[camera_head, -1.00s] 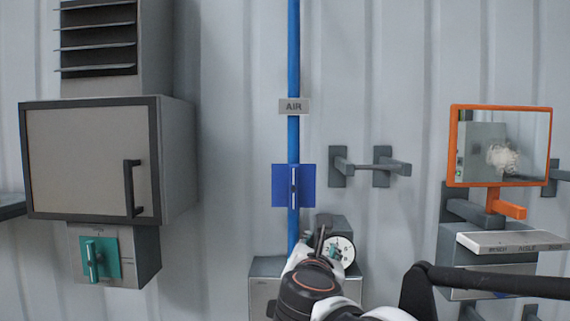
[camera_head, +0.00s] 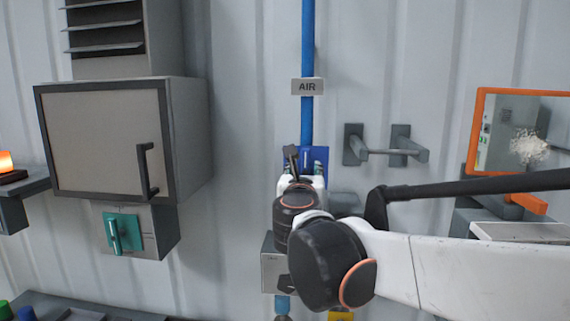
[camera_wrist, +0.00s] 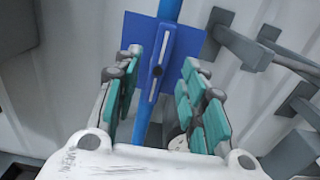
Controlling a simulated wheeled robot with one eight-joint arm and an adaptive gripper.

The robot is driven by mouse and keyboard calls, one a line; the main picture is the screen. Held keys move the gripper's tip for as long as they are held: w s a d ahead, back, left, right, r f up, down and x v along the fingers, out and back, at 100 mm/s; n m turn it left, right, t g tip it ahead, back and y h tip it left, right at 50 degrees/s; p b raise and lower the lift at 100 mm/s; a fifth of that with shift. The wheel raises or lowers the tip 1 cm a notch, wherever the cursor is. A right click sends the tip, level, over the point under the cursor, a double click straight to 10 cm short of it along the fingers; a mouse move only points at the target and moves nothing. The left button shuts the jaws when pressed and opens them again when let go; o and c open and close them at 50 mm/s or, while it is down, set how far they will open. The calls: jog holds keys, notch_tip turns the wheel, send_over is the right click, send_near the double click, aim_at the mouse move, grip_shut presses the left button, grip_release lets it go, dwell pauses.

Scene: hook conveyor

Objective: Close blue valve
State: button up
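The blue valve (camera_head: 316,155) sits on the blue vertical pipe (camera_head: 307,40) below the AIR label, mostly hidden behind my gripper (camera_head: 304,162) in the head view. In the wrist view, the valve's square blue plate (camera_wrist: 194,42) and its blue handle (camera_wrist: 160,62) with a white stripe show ahead. The handle runs along the pipe, in line with it. My gripper (camera_wrist: 158,92) is open, with teal-padded fingers on either side of the handle's lower part. I cannot tell whether they touch it.
A grey bracket with a bar (camera_head: 385,150) juts from the wall right of the valve. An orange-framed mirror (camera_head: 525,135) is further right. A grey cabinet (camera_head: 105,140) and a teal switch (camera_head: 122,234) are on the left. Wall between cabinet and pipe is clear.

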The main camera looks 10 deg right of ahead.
aim_at(305, 166)
jog(key=p+x, duration=0.1)
jog(key=x, duration=0.5)
jog(key=shift+w, duration=0.3)
grip_shut()
